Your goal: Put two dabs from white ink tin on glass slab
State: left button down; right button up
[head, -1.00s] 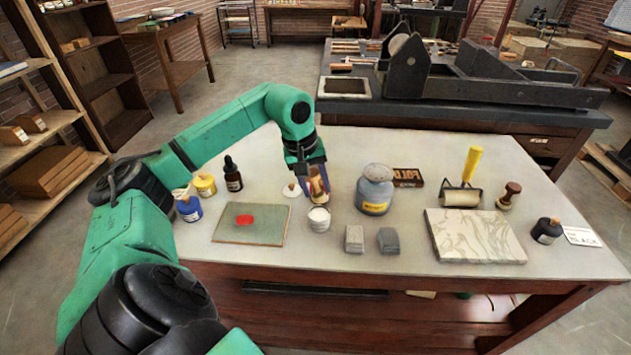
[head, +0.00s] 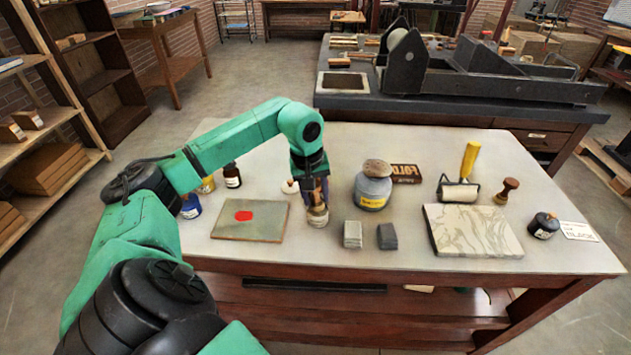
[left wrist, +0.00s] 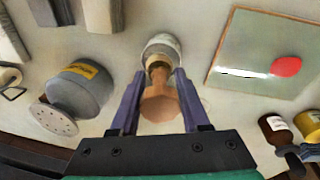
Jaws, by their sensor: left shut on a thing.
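The glass slab (head: 270,226) is a greenish pane lying flat at the left of the table, with a red ink patch (head: 243,216) on it. It also shows in the left wrist view (left wrist: 233,72). The white ink tin (head: 318,222) is a small pale round tin right of the slab; it shows in the left wrist view too (left wrist: 162,42). My left gripper (head: 317,190) is shut on a wooden-handled tool (left wrist: 160,105), pointing down over the tin. The tool's lower end meets the tin's mouth and hides the inside. My right gripper is out of view.
A grey-blue bottle (head: 373,190) and two small blocks (head: 352,235) (head: 387,237) stand right of the tin. A dark bottle (head: 232,175) and blue jar (head: 191,207) stand behind and left of the slab. A brayer (head: 459,191) and marbled stone (head: 470,232) lie further right.

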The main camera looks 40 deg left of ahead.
aim_at(317, 182)
pick_arm(q)
jog(key=shift+s+f+b, duration=0.1)
jog(key=shift+f+b, duration=0.4)
jog(key=shift+f, duration=0.2)
dwell(1.2)
notch_tip(317, 182, up, 7)
jog(key=p, duration=0.5)
jog(key=shift+r+p, duration=0.15)
jog(key=shift+p, duration=0.2)
